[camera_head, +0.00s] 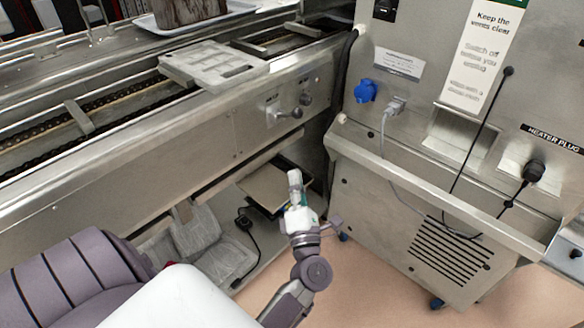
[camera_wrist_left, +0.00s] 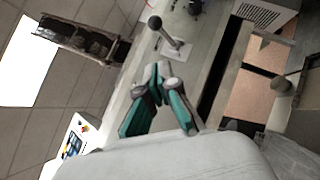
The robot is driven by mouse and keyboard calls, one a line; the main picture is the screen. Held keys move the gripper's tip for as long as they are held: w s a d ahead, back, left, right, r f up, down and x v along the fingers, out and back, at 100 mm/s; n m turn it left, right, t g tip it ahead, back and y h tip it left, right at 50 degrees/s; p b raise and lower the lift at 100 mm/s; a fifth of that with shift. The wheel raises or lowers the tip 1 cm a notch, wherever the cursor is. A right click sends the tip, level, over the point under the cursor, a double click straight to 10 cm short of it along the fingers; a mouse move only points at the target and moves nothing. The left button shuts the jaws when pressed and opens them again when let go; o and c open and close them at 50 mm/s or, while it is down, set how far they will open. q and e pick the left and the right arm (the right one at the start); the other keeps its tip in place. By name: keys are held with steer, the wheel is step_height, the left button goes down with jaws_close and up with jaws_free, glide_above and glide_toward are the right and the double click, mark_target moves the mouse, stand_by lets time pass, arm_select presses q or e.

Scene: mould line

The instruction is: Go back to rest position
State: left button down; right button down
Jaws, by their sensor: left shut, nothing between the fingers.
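My left gripper (camera_head: 295,180) is at the end of my arm, low in front of the conveyor side and left of the steel cabinet. It points up in the head view, with nothing seen in it. In the left wrist view its teal-and-grey fingers (camera_wrist_left: 157,72) meet at the tips and hold nothing. A metal lever with a dark ball knob (camera_wrist_left: 155,23) shows just beyond the fingertips there; I cannot tell the distance. My right gripper is in neither view.
The steel cabinet (camera_head: 382,200) has a blue socket (camera_head: 365,90), hanging cables and a jutting rail. The conveyor (camera_head: 170,140) carries a grey mould plate (camera_head: 212,64). A shallow tray (camera_head: 268,188) lies on the lower shelf. Bare floor (camera_head: 365,280) shows at the front.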

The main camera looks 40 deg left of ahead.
arm_select(q)
steer(key=shift+s+d+f, duration=0.1)
steer(key=shift+s+d, duration=0.25)
steer(key=shift+d, duration=0.1)
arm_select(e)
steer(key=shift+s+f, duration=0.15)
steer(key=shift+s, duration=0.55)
